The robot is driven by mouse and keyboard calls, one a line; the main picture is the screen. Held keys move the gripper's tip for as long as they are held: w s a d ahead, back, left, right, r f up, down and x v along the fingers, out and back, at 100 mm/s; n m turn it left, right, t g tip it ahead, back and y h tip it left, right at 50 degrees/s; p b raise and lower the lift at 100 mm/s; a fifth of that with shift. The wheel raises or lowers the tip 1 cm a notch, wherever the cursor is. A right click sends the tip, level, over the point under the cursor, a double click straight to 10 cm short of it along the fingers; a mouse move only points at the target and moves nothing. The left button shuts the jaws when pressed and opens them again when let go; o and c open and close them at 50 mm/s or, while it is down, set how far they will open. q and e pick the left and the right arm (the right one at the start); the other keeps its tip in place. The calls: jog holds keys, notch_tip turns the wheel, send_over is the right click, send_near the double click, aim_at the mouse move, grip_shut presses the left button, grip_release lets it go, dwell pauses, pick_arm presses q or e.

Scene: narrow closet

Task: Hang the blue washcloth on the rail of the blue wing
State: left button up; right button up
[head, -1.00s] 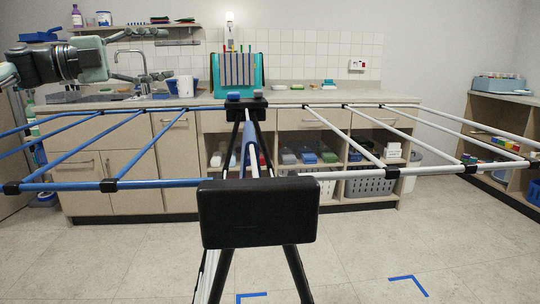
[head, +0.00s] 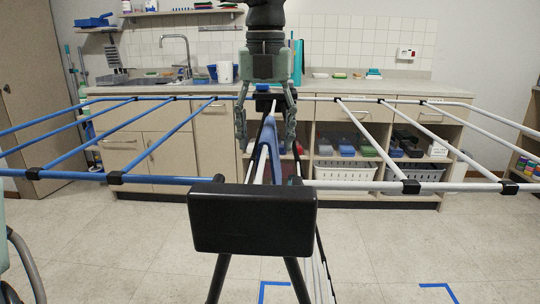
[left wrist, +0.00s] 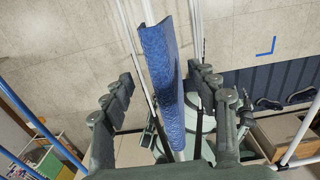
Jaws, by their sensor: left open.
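The blue washcloth (head: 270,140) hangs folded over a lengthwise bar in the middle of the drying rack, between the two wings. It also shows in the left wrist view (left wrist: 164,75), draped over a white bar. The blue wing (head: 165,181), with its blue rails, spreads to the left, and no cloth hangs on it. My left gripper (head: 266,142) comes down from the top middle. It is open, with its fingers apart on either side of the washcloth, as the left wrist view (left wrist: 165,85) also shows. Whether a finger touches the cloth I cannot tell. My right gripper is out of view.
The white wing (head: 360,185) spreads to the right. The rack's black end block (head: 252,222) stands nearest me. A counter (head: 350,88) with a sink runs along the back wall, with bins and baskets below it. The floor in front is clear, with blue tape corners.

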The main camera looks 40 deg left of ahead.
pick_arm(q)
jog(key=f, duration=0.5)
jog(key=shift+w+d, duration=0.1)
jog(key=shift+d, duration=0.15)
jog(key=c, duration=1.2)
jog(key=shift+r, duration=0.1)
jog(key=shift+c, duration=0.2)
